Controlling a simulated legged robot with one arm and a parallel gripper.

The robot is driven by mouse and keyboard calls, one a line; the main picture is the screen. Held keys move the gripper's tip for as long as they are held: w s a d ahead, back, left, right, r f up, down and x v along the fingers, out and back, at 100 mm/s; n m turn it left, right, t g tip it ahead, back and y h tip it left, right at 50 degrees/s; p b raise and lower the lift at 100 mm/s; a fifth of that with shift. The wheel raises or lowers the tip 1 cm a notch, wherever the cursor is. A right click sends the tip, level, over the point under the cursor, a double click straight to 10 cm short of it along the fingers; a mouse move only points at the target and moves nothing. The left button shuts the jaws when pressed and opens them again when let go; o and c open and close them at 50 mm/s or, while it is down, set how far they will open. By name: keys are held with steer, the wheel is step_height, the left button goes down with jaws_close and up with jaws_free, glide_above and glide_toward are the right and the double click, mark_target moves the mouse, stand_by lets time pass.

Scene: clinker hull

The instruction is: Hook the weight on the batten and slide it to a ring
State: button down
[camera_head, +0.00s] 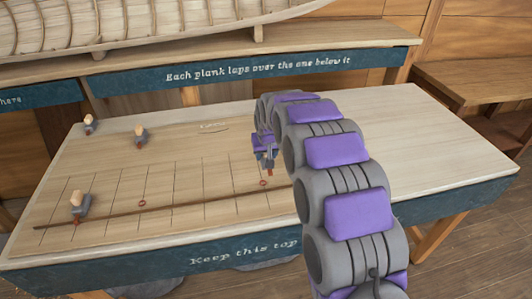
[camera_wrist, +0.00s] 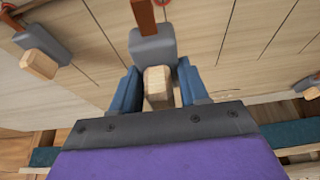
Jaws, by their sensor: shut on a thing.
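My gripper (camera_head: 265,158) is over the bench, above the right part of the ruled board. In the wrist view, its blue fingers (camera_wrist: 158,88) are shut on the wooden knob of a grey weight (camera_wrist: 152,44), whose red-brown hook points away from me. A long thin brown batten (camera_head: 170,208) lies across the front of the board. A red ring mark (camera_head: 263,183) is just below my gripper in the head view, and another ring (camera_head: 142,203) is further left. A weight (camera_head: 78,205) sits at the batten's left end. Whether the held weight touches the board is unclear.
Two more weights, one at the back left (camera_head: 90,124) and one right of it (camera_head: 140,135), stand on the bench (camera_head: 440,140). A planked hull (camera_head: 130,25) rests on a shelf behind. The bench's right side is clear.

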steer(key=a+f+b, duration=0.1)
steer(key=a+f, duration=0.2)
steer(key=shift+f, duration=0.3)
steer(key=shift+f+b, duration=0.3)
steer(key=shift+f, duration=0.05)
steer(key=shift+d+f+b, duration=0.5)
steer(key=shift+d+f, duration=0.65)
steer(key=shift+d, duration=0.05)
steer(key=shift+a+f, duration=0.25)
steer(key=shift+a, duration=0.85)
steer(key=shift+d+r, duration=0.25)
steer(key=shift+d, duration=1.05)
steer(key=shift+a+f, duration=0.1)
steer(key=shift+a, duration=0.55)
steer(key=shift+d+f, duration=0.1)
steer(key=shift+d, duration=0.5)
steer(key=shift+a+f+p, duration=0.35)
steer(key=shift+a, duration=0.2)
steer(key=shift+d, duration=0.4)
